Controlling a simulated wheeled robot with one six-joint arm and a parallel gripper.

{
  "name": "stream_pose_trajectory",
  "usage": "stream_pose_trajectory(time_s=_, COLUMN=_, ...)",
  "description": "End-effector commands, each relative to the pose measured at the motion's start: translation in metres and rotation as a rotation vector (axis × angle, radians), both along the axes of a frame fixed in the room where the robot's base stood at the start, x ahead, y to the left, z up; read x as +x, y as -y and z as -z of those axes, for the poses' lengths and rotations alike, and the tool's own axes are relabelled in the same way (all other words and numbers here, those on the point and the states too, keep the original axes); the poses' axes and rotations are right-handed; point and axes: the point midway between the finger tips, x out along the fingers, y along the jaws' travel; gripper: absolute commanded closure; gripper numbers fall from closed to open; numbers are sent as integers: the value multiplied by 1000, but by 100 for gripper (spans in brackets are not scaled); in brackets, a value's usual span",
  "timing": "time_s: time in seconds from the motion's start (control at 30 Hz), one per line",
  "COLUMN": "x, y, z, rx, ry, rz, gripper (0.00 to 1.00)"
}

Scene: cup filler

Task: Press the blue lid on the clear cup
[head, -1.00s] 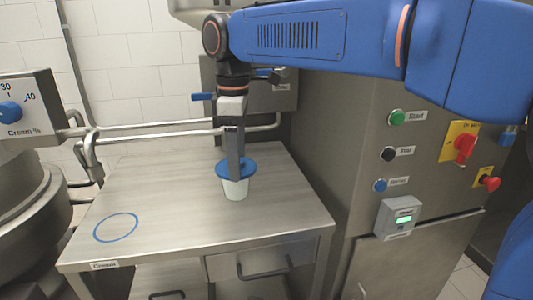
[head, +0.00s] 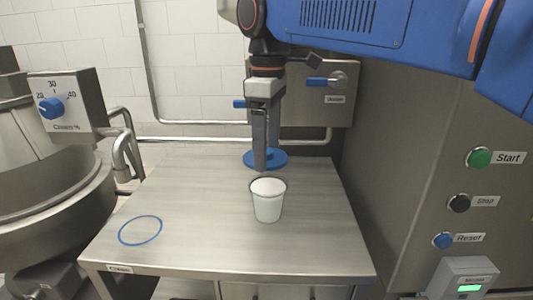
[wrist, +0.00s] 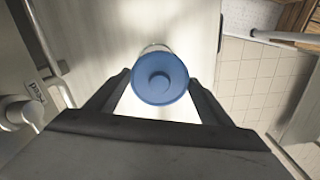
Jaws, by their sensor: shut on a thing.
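The clear cup (head: 267,205) stands upright on the steel table, with its top uncovered and pale contents showing. The round blue lid (head: 277,159) is apart from the cup, appearing behind and above its rim in the head view. My gripper (head: 260,163) is shut on the lid, its fingers pointing down. In the wrist view the lid (wrist: 160,78) sits between the fingertips (wrist: 161,82) and has a round centre knob. A pale rim, apparently the cup's, shows just past the lid's edge there. The lid's exact height is hard to tell.
A blue ring mark (head: 140,230) lies on the bare left part of the table (head: 190,185). A mixing bowl with a dial box (head: 65,105) stands at left. A machine with Start (head: 479,158), Stop and Reset buttons stands at right. Pipes run behind the table.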

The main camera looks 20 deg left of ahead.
Motion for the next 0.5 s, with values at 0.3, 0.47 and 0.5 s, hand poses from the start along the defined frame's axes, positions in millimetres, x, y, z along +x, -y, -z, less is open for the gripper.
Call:
stream_pose_trajectory(time_s=0.3, x=-3, y=1, z=8, rx=0, ry=0, rz=4, gripper=46)
stream_pose_trajectory(time_s=0.47, x=-3, y=1, z=21, rx=0, ry=0, rz=4, gripper=46)
stream_pose_trajectory(time_s=0.5, x=-3, y=1, z=24, rx=0, ry=0, rz=4, gripper=46)
